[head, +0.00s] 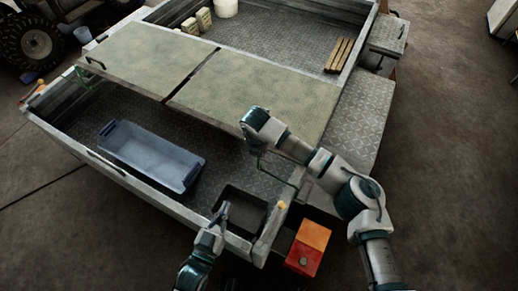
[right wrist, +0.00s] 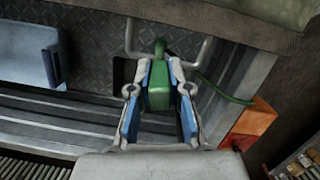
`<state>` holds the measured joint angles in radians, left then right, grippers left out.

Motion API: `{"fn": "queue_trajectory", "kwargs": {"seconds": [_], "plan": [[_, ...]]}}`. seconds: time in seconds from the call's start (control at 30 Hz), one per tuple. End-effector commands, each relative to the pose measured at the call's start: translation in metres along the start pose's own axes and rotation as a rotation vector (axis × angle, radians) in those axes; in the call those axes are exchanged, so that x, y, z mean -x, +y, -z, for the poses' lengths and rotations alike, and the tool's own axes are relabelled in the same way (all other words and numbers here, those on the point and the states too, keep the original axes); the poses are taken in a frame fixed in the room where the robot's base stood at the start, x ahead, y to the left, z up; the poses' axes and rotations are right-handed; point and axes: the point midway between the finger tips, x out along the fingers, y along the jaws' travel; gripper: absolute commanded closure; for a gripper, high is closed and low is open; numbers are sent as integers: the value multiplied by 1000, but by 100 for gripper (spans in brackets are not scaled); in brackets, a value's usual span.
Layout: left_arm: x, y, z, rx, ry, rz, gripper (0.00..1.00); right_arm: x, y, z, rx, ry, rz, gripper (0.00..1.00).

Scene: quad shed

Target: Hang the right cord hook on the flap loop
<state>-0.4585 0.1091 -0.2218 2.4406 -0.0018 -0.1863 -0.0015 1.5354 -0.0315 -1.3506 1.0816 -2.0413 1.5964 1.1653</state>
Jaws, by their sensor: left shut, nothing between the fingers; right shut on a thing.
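In the right wrist view, my right gripper (right wrist: 162,66) is shut on a green cord hook (right wrist: 159,95), held between its two fingers. The hook's tip reaches the pale U-shaped flap loop (right wrist: 205,48) and overlaps its lower bar; I cannot tell whether it is hooked on. A green cord (right wrist: 225,94) runs from there to the right. In the head view, the right arm reaches over the near edge of the flap (head: 250,92); its fingers are hidden. My left gripper (head: 222,212) is shut and empty above a black tray (head: 246,208).
A blue bin (head: 150,155) lies in the trailer bed, left of the tray. An orange and red box (head: 308,248) sits by the near right corner. The trailer's near wall (head: 120,180) runs along the front. Floor at right is clear.

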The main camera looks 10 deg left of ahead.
Motion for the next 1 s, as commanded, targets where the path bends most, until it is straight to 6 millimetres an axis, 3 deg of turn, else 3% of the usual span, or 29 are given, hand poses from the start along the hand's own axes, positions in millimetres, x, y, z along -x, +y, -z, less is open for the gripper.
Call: {"fn": "queue_trajectory", "kwargs": {"seconds": [0.23,0.27,0.33,0.37,0.57,0.67,0.7,1.0], "plan": [[0,0,-2,0,-2,0,100,-6,0,1,0,0,0,100],[0,0,-2,0,-2,0,100,-6,0,1,0,0,0,75],[0,0,-2,1,-1,0,100,-5,0,1,0,0,0,58],[0,0,-2,1,-1,0,100,-5,0,1,0,0,0,54],[0,0,-2,1,-1,0,100,-5,0,1,0,0,0,54],[0,0,-2,1,-1,0,100,-6,0,1,0,0,1,31],[0,0,-2,1,-1,0,100,-6,0,1,0,0,1,29],[0,0,-1,0,-1,0,100,-5,0,1,0,0,0,29]]}}
